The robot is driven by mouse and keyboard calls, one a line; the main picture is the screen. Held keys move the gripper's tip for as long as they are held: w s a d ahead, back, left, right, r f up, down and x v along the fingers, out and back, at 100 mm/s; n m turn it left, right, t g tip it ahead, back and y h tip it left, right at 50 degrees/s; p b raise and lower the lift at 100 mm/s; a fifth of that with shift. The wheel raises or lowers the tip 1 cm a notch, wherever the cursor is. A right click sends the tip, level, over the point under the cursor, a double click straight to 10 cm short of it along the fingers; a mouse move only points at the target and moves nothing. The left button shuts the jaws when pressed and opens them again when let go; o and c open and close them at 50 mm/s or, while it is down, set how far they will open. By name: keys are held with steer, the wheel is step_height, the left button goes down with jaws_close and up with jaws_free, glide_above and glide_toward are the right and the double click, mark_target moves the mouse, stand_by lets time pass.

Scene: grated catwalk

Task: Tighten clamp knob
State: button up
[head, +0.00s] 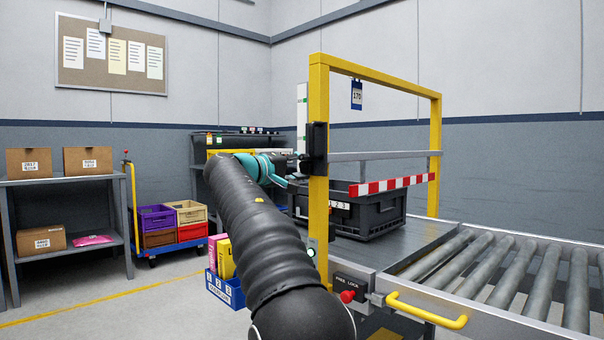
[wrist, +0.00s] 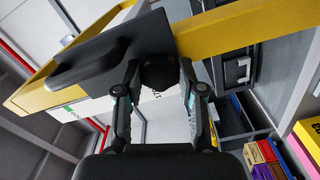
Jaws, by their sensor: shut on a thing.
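The black clamp (head: 316,147) sits on the yellow post (head: 318,90) of the gate frame. In the wrist view the clamp's dark plate (wrist: 105,62) lies against the yellow post (wrist: 235,30). The dark clamp knob (wrist: 158,76) sticks out toward the camera, between my two fingers. My gripper (wrist: 158,92) is shut on the knob, with a finger on each side. In the head view my gripper (head: 294,164) reaches the clamp from the left. The knob is too small and covered there to make out.
A red-and-white striped bar (head: 392,185) crosses the gate. A black crate (head: 365,215) stands behind it on the conveyor, whose rollers (head: 480,270) run to the right. A cart with coloured bins (head: 172,222) and a shelf with boxes (head: 70,180) stand left.

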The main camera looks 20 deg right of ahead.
steer(key=shift+m+b, duration=0.35)
steer(key=shift+m, duration=0.75)
steer(key=o, duration=1.1)
steer(key=shift+o, duration=0.2)
steer(key=shift+r, duration=0.1)
